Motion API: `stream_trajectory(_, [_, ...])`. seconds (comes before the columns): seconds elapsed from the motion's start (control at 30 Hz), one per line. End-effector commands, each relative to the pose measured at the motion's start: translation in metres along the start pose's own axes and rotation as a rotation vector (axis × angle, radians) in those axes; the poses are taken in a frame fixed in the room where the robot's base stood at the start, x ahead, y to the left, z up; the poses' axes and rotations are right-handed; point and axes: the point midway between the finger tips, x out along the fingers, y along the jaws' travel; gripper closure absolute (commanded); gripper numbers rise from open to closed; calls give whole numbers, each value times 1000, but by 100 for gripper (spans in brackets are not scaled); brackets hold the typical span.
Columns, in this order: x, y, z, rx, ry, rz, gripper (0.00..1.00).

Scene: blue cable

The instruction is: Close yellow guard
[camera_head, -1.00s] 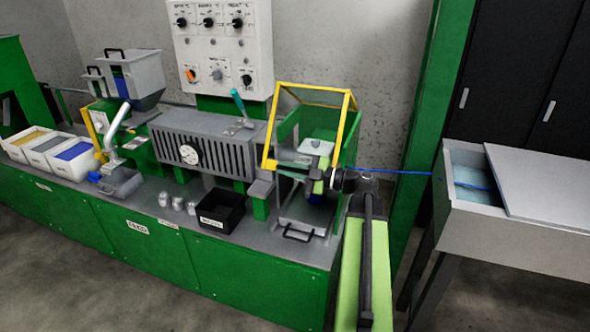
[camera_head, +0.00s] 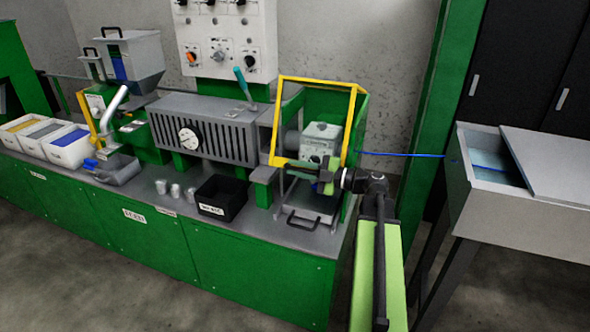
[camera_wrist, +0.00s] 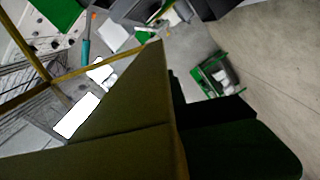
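The yellow guard (camera_head: 318,81) is a rectangular yellow frame on the front of a green housing. In the head view its frame hangs down steeply, with the lower bar (camera_head: 290,162) in front of a grey machine block (camera_head: 322,140). My gripper (camera_head: 326,177) is at the right end of that lower bar, touching or just in front of it; I cannot tell which. In the wrist view, my olive and dark green fingers (camera_wrist: 172,85) fill the lower middle, and the guard's yellow bars (camera_wrist: 85,72) show at the left. Whether the fingers are apart is unclear.
A blue cable (camera_head: 402,154) runs from the housing to a grey trough (camera_head: 520,185) at the right. A handled grey tray (camera_head: 308,217) and a black bin (camera_head: 222,200) sit below and left of the guard. A green post (camera_head: 432,110) stands behind my arm.

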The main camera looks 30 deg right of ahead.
Motion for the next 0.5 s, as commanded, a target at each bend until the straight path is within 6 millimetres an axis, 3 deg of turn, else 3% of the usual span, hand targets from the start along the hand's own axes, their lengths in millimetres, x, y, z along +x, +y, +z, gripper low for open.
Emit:
stream_trajectory(0.13, [2,0,-1,0,3,-1,67])
stream_trajectory(0.5, [-4,-1,-2,0,6,-4,67])
